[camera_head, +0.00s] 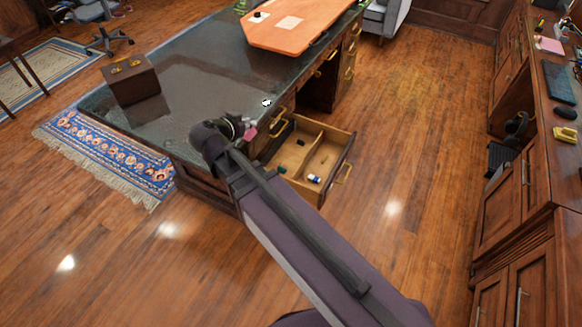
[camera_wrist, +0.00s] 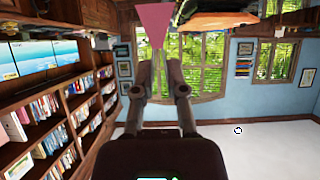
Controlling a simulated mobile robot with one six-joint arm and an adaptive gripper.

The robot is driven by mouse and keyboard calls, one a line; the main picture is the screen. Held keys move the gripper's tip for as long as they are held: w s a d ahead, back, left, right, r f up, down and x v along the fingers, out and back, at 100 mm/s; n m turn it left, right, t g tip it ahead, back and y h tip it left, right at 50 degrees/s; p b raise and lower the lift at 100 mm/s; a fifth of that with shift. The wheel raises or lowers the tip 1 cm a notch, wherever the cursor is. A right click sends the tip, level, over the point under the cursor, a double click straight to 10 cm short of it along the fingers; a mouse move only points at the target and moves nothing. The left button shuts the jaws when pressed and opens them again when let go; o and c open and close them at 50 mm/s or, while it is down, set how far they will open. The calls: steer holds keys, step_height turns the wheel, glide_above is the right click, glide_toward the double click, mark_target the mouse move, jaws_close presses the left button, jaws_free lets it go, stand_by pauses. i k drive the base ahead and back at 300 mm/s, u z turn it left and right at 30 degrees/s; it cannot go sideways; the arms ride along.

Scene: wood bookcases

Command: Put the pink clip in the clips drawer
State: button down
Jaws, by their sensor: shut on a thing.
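The pink clip (camera_head: 250,132) is held at the tip of my gripper (camera_head: 238,127), near the desk edge and left of the open drawer. In the wrist view the pink clip (camera_wrist: 154,22) shows as a pink wedge at the fingertips of my gripper (camera_wrist: 160,58), whose fingers are shut on it. The open drawer (camera_head: 347,158) has a divider and yellow handles. A small blue and white item (camera_head: 314,178) and a few small dark items lie inside. I cannot tell whether any label marks it as the clips drawer.
The dark desk top (camera_head: 200,85) carries a brown box (camera_head: 131,80) at the left and an orange board (camera_head: 295,25) at the back. A wooden sideboard (camera_head: 530,200) stands at the right. Wood floor (camera_head: 410,130) between them is clear.

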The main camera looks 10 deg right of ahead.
mark_target(285, 156)
steer(key=u, duration=0.2)
steer(key=k, duration=0.4)
steer(key=z, duration=1.2)
steer(key=i, duration=2.2)
steer(key=z, duration=0.05)
